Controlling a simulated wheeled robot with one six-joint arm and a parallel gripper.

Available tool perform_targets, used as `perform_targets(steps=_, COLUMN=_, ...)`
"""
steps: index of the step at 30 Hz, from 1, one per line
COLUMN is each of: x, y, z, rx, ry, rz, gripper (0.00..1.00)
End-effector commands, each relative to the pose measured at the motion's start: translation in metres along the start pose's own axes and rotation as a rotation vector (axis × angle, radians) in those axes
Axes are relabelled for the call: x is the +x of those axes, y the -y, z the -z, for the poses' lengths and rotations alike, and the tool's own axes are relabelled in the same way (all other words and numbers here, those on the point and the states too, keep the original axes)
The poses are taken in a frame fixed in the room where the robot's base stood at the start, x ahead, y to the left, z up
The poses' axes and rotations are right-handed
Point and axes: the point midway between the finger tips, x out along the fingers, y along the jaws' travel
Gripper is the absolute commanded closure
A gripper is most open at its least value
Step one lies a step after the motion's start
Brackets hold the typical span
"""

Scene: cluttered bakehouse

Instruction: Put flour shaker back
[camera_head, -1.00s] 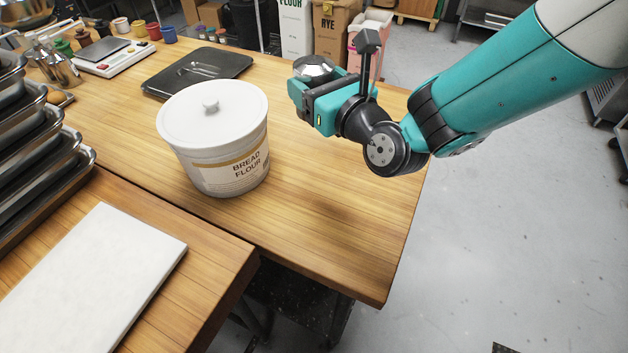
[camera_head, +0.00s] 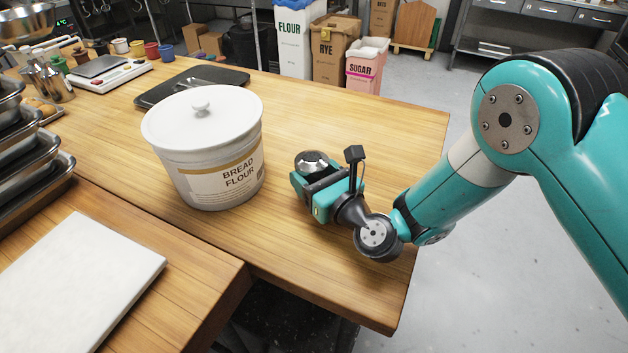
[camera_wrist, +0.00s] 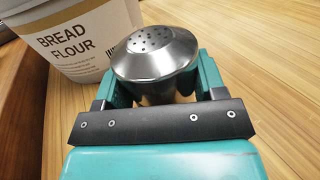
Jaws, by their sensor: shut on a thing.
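The flour shaker is a metal pot with a domed, pierced lid; its top (camera_head: 311,160) shows in the head view, and it fills the middle of the wrist view (camera_wrist: 155,55). My gripper (camera_head: 313,178) is shut on it, with one teal finger on each side in the wrist view (camera_wrist: 158,88). The shaker is upright, over the wooden table just right of the bread flour tub. Its lower part is hidden behind my gripper, so I cannot tell whether it touches the table.
The white lidded bread flour tub (camera_head: 207,160) stands close on the left. A dark tray (camera_head: 225,77) lies behind it. A white board (camera_head: 75,280) lies on the nearer table. The wooden table (camera_head: 360,120) is clear behind and right of my gripper.

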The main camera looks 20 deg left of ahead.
Motion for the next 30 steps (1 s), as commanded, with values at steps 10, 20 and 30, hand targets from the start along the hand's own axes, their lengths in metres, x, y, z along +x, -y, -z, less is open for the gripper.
perform_targets(steps=10, x=0.0002, y=0.0002, z=0.0040, rx=0.000, ry=0.003, rz=0.001, gripper=0.76)
perform_targets(steps=20, x=0.0000, y=0.0001, z=0.0059, rx=0.000, ry=0.001, rz=0.000, gripper=0.11)
perform_targets(steps=30, x=-0.0092, y=-0.0002, z=0.0094, rx=0.002, ry=-0.002, rz=-0.001, gripper=0.11)
